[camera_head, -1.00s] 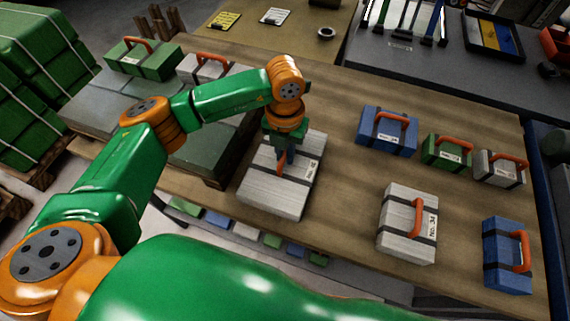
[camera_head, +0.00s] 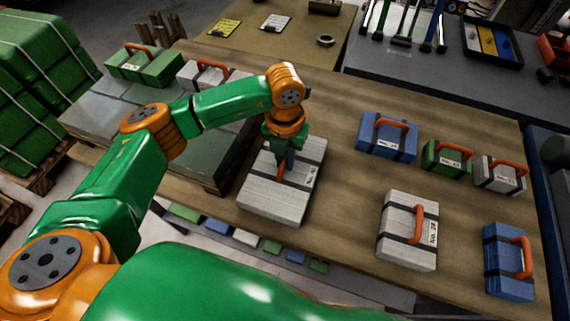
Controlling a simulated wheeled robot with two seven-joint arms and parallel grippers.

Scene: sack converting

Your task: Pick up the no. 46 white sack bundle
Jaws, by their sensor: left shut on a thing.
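A large white sack bundle (camera_head: 265,200) with dark straps lies flat on the wooden table, left of the middle. Its label faces the right side and is too small to read. My left gripper (camera_head: 283,168) points down over the bundle's middle and is shut on its orange handle, which the fingers partly hide. The bundle shows no clear gap from the table. My right gripper is not in view.
A smaller white bundle (camera_head: 402,245), blue bundles (camera_head: 374,143) (camera_head: 500,277), a green one (camera_head: 437,161) and another white one (camera_head: 486,180) stand to the right. Green (camera_head: 160,68) and white (camera_head: 198,88) bundles sit at the back left. Bare table (camera_head: 335,110) lies between.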

